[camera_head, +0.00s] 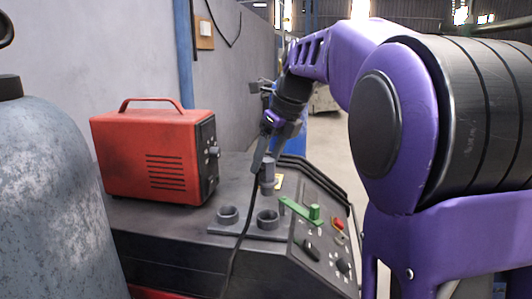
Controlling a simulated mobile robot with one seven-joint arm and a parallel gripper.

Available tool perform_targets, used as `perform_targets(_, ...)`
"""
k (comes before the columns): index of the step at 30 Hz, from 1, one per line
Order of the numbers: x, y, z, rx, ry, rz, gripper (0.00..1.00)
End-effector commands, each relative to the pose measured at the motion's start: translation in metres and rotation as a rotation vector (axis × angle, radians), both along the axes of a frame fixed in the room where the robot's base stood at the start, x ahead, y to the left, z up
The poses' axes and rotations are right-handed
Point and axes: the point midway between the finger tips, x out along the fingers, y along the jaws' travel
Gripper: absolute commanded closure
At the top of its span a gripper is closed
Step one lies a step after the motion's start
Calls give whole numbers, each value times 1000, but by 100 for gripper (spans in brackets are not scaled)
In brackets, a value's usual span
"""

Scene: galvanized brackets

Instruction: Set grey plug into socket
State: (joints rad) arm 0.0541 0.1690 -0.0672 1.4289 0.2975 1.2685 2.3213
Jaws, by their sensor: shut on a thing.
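The grey plug (267,174) is a small upright cylinder at the middle of the view, above the rear part of the bench. My gripper (266,159) points down and is shut on the plug's upper part. A black cable hangs from the plug area down across the bench front. Two grey ring-shaped sockets stand on a grey plate, a left one (228,214) and a right one (267,219). Both look empty. The plug shows above and behind the right socket; whether its lower end touches anything is unclear.
A red box-shaped machine (153,155) stands on the bench to the left. A green lever (299,211) and a control panel (322,251) with a red button lie right of the sockets. A large grey cylinder (45,200) fills the left foreground. My purple arm covers the right.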

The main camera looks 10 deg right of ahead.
Motion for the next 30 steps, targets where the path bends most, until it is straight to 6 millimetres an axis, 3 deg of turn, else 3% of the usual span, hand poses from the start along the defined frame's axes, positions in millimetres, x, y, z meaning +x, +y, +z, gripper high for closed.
perform_targets(8,-1,0,-9,-2,-1,3,100)
perform_targets(25,-1,0,-49,-2,-3,2,100)
perform_targets(30,-1,0,-44,-2,-3,2,100)
